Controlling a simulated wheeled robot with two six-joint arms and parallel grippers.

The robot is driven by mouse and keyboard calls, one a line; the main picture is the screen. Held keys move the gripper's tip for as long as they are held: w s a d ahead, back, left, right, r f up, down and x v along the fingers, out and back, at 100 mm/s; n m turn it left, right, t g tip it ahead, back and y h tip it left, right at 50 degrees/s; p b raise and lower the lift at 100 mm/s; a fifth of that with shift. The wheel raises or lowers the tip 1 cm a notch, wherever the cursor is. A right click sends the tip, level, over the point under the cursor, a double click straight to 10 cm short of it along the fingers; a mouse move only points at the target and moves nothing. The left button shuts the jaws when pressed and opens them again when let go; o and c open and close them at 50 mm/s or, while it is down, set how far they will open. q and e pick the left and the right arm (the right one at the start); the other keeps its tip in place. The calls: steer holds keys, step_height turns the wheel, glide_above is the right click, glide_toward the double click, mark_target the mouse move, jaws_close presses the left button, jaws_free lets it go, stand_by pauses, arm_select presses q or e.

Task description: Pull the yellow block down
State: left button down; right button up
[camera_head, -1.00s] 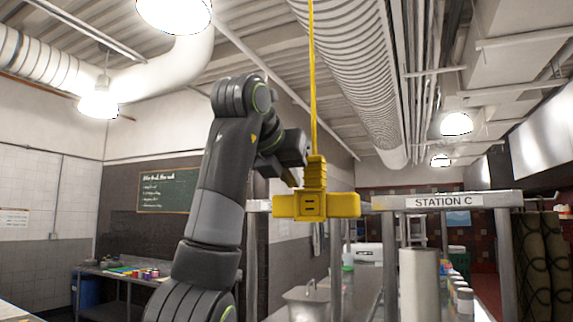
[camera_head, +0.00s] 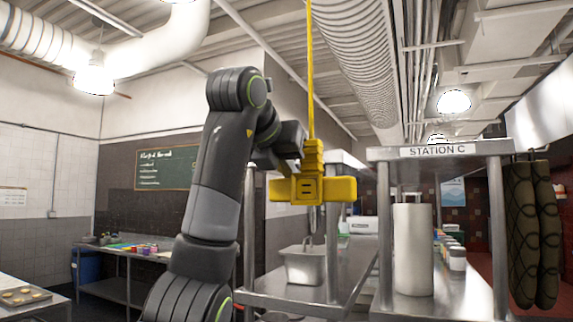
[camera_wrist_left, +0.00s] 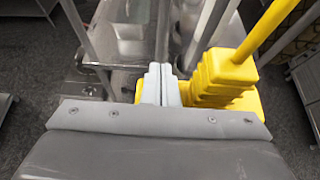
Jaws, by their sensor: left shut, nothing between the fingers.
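The yellow block (camera_head: 312,189) hangs from a taut yellow cord and has a wide lower bar with a stepped neck above it. In the left wrist view the block (camera_wrist_left: 222,78) is just right of the fingers. My left gripper (camera_wrist_left: 160,83) is shut, with its pale fingers pressed together and nothing between them. The fingers are beside the block, very close to it; I cannot tell whether they touch. My right gripper is not in view.
A steel shelf with a STATION C sign (camera_head: 440,151) stands to the right. A metal pan (camera_head: 305,264) and a tall pale cylinder (camera_head: 412,249) stand below and to the right of the block. A side table (camera_head: 118,255) with coloured items is at the left.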

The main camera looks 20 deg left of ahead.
mark_target(287, 192)
arm_select(q)
steer(key=shift+f+b, duration=1.3)
steer(key=shift+f, duration=0.9)
